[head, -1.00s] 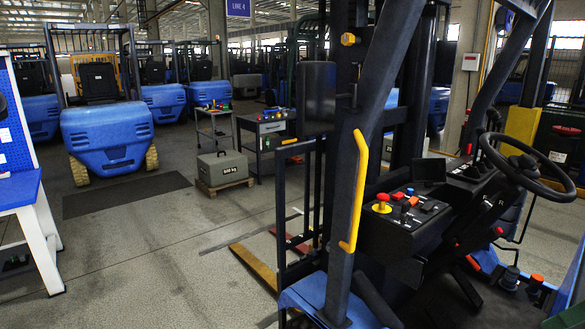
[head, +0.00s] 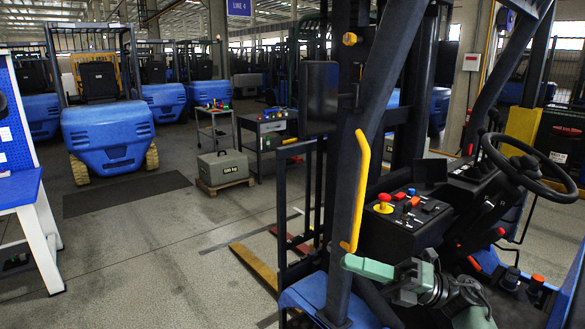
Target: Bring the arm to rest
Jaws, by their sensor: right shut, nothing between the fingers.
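My right gripper (head: 352,263) is in the lower middle of the head view, with its arm coming in from the bottom right. Its pale green fingers are shut and empty, pointing left. In the picture, the fingertips lie just below the lower end of a yellow grab handle (head: 358,190) on the forklift's dark post (head: 375,110). I cannot tell whether they touch the post. My left gripper is not in view.
A control panel (head: 405,235) with a red knob and levers lies above my right gripper. A steering wheel (head: 530,172) is at the right. A grey counterweight block (head: 222,165) sits on a pallet farther back. Open floor (head: 130,250) lies to the left.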

